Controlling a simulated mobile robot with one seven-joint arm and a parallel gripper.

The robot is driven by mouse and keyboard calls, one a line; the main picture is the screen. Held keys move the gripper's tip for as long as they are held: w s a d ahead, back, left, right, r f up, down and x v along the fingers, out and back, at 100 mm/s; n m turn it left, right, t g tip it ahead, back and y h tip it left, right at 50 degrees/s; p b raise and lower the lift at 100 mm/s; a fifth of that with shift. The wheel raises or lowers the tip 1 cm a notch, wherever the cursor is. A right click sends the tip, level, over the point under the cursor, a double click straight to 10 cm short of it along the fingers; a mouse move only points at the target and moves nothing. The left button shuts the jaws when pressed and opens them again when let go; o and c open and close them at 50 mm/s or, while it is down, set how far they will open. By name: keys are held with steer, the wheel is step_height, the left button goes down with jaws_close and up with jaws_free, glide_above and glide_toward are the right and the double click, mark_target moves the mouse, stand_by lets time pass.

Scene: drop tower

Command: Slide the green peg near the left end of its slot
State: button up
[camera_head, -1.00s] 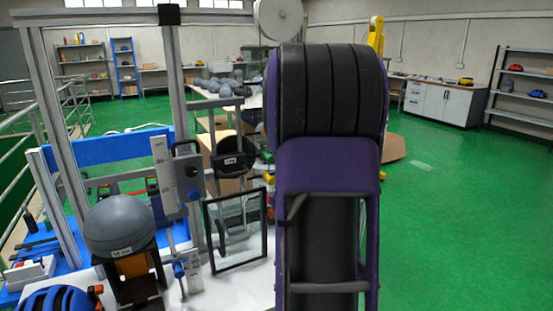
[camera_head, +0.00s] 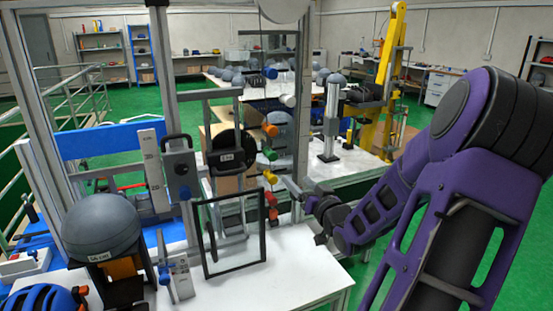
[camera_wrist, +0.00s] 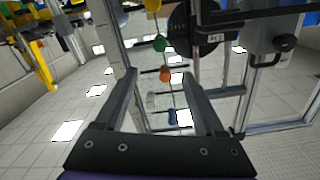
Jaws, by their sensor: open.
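The green peg (camera_head: 270,154) sticks out from the upright post in the head view, below an orange peg and above a yellow one. It also shows in the wrist view (camera_wrist: 159,44), above the orange peg and beyond the fingertips. Its slot is too small to make out. My gripper (camera_head: 290,185) is in front of the post, slightly below and to the right of the green peg. In the wrist view my gripper (camera_wrist: 157,75) is open and empty, with its two fingers apart and the orange peg seen between them. Neither finger clearly touches a peg.
Near the green peg are an orange peg (camera_head: 270,130), a yellow peg (camera_head: 270,177), a white peg (camera_head: 288,100) and a blue peg (camera_head: 268,73). A black rectangular frame (camera_head: 235,269) stands on the white table (camera_head: 300,275). A grey ball (camera_head: 100,225) sits at left.

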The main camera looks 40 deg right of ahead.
mark_target(274, 157)
steer(key=b+x, duration=0.1)
steer(key=x, duration=1.5)
steer(key=shift+w+d, duration=0.15)
steer(key=shift+w, duration=0.05)
steer(key=shift+c, duration=0.2)
jaws_close()
steer(key=shift+f, duration=0.1)
stand_by(0.4)
